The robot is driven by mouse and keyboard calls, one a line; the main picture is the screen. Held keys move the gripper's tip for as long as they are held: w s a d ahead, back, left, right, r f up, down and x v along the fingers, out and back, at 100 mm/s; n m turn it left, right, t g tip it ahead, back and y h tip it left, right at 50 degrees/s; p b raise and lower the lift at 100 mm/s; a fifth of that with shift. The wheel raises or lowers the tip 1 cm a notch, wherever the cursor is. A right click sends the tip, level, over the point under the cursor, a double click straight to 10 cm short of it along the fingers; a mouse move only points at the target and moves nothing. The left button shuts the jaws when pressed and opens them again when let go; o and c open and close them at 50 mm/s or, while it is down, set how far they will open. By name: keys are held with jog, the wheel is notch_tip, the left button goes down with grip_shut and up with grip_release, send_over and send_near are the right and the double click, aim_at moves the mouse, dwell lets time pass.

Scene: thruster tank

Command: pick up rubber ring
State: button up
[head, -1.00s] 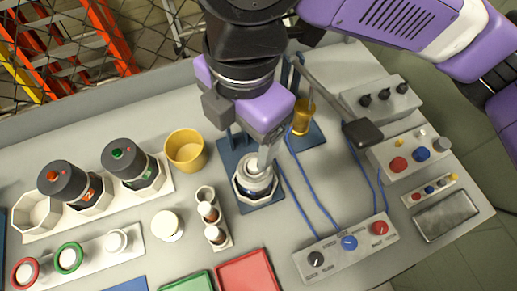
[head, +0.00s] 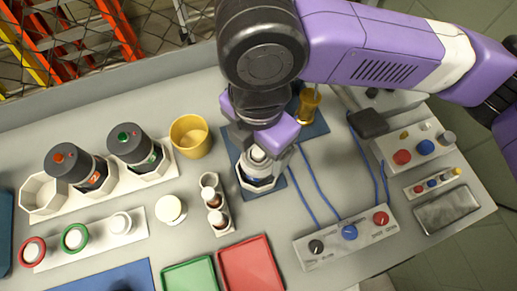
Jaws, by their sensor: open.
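A red ring (head: 22,252) and a green ring (head: 64,242) sit around white pegs on a pale strip at the lower left. I cannot tell whether either is the rubber ring. My purple gripper (head: 257,150) points down over a white-topped round part (head: 258,170) seated in a white holder on a blue plate. My gripper is open. Its fingertips are partly hidden by its body, and I cannot tell whether they touch the part.
Two dark canisters (head: 133,145) stand in a white tray beside a yellow cup (head: 190,136). Small brown-and-white vials (head: 214,200) stand left of the holder. Green and red trays (head: 248,268) lie in front. A knob panel (head: 346,240) with blue cables is at right.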

jog(key=shift+f, duration=0.2)
dwell(0.6)
jog(key=c, duration=1.4)
jog(key=shift+r, duration=0.1)
notch_tip(320, 180, up, 20)
jog(key=shift+r+p, duration=0.15)
jog(key=shift+p, duration=0.25)
